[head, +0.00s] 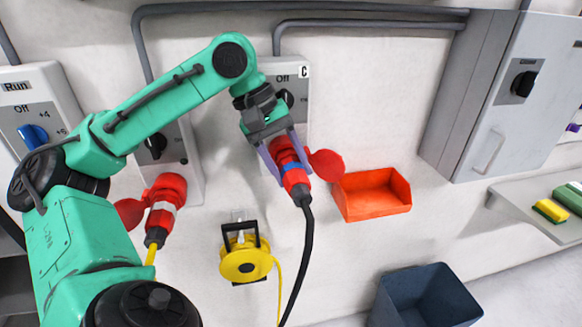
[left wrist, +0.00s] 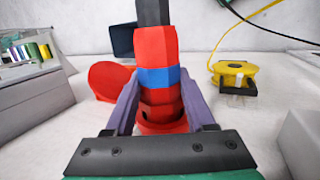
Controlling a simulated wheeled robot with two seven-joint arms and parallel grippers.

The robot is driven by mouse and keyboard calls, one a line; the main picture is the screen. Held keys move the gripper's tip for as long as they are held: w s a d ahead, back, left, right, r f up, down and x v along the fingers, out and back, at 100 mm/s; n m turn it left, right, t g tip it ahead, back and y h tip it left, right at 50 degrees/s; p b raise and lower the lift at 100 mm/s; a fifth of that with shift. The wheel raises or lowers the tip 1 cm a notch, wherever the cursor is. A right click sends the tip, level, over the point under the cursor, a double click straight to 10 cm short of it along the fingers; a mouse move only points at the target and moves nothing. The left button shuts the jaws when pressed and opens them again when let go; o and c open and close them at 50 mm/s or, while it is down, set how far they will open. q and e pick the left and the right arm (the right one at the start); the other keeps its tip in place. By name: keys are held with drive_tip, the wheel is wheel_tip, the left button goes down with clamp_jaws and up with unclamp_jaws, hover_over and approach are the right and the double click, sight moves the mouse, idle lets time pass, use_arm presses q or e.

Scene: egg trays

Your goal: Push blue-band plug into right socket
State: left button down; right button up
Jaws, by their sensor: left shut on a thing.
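The blue-band plug (head: 297,177) is red with a blue ring and a black cable hanging from its lower end. My left gripper (head: 288,164) is shut on it, with one purple finger on each side. In the left wrist view the plug (left wrist: 155,45) stands between the fingers, its blue band near the fingertips. The right socket (head: 284,148) is red, under the switch box marked C, with its round red lid (head: 325,164) swung open to the right. The plug is lined up with the socket and meets its red collar (left wrist: 160,127); how deep it sits is hidden by the gripper. My right gripper is out of view.
A white-band red plug (head: 162,210) with a yellow cable is at the left socket. A yellow cable reel (head: 245,258) hangs below. An orange bin (head: 372,196) is right of the lid, and a dark blue bin (head: 428,295) stands below. A grey cabinet (head: 505,95) is at right.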

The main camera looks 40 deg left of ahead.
use_arm(q)
drive_tip(key=shift+w+a+r+p, duration=0.15)
drive_tip(key=shift+w+a+p, duration=0.15)
drive_tip(key=shift+a, duration=0.15)
idle(0.4)
drive_tip(key=c, duration=1.1)
unclamp_jaws()
drive_tip(key=shift+a, duration=0.1)
drive_tip(key=o, duration=0.9)
drive_tip(key=shift+o, duration=0.2)
drive_tip(key=p+v, duration=0.6)
drive_tip(key=v, duration=0.8)
drive_tip(key=shift+a, duration=0.2)
drive_tip(key=shift+s+r, duration=0.1)
